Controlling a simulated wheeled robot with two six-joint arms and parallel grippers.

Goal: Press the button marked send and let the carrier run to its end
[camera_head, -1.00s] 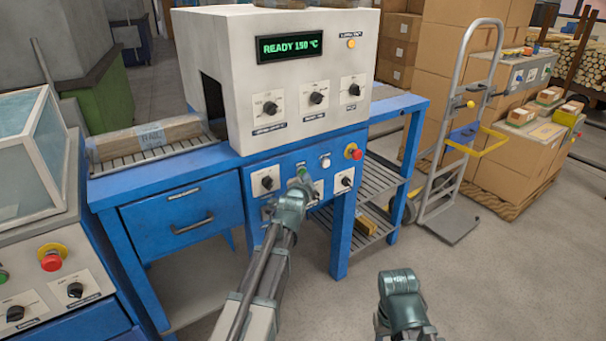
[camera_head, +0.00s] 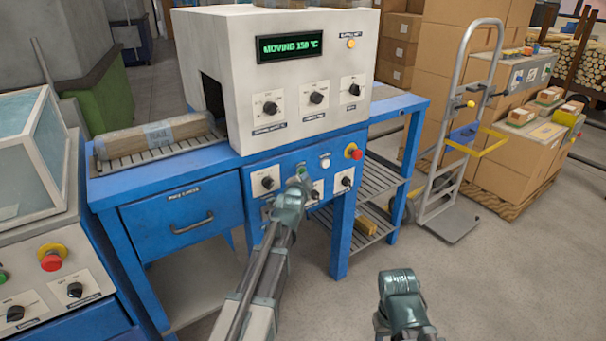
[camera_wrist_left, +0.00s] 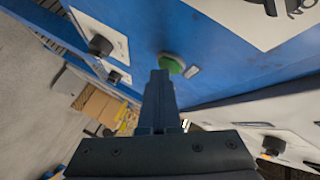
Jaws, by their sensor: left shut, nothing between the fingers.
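My left gripper (camera_head: 302,180) is shut and empty, with its tips at the blue control panel (camera_head: 283,168) under the white machine. In the left wrist view the shut fingers (camera_wrist_left: 160,76) point at a green button (camera_wrist_left: 172,62), their tips just beside or on it; whether they touch I cannot tell. The button's label is too small to read. The display (camera_head: 290,46) reads "MOVING 150 °C". A wrapped brown pack (camera_head: 155,137) lies on the roller bed (camera_head: 148,155) left of the machine's opening. No separate carrier can be told apart.
A hand truck (camera_head: 455,140) and stacked boxes (camera_head: 515,165) stand at right. Part of my right arm shows at the lower right.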

